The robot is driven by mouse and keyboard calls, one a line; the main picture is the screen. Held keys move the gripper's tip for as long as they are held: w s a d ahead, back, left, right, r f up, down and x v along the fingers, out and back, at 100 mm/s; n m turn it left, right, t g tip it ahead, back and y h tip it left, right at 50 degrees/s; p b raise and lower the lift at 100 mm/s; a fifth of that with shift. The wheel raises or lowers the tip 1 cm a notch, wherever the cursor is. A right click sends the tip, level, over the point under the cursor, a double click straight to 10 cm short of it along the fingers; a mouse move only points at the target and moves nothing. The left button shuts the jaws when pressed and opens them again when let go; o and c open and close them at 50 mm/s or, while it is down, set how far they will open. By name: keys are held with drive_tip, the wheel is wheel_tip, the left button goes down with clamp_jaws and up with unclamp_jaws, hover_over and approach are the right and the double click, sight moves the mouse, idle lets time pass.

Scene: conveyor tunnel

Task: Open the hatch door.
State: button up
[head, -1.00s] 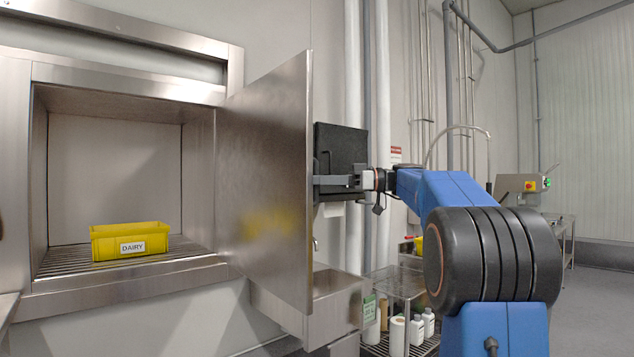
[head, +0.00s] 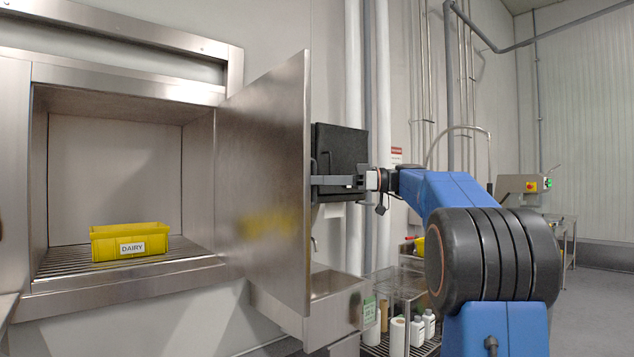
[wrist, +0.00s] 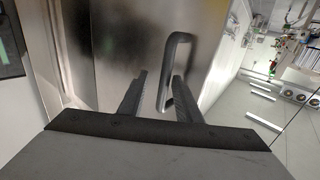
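The hatch door (head: 265,190), a brushed steel panel, stands swung wide open on the right side of the hatch opening (head: 115,180). Its handle (wrist: 171,72), a grey bar loop, is on the outer face in the wrist view; in the head view only a bit of it shows past the door's edge. My gripper (head: 335,181) is at the outer face beside the handle. In the wrist view my gripper (wrist: 160,78) has its two fingers apart, with the handle bar close to the right finger. Whether they touch is not clear.
A yellow bin (head: 130,242) labelled DAIRY sits on the rollers inside the hatch. A steel basin (head: 335,297) is below the door. A wire cart (head: 400,283) with bottles stands to its right. Pipes run up the wall behind. The floor at far right is clear.

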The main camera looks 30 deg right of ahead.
drive_tip(key=v, duration=1.6)
drive_tip(key=shift+s+d, duration=0.25)
drive_tip(key=shift+d, duration=0.1)
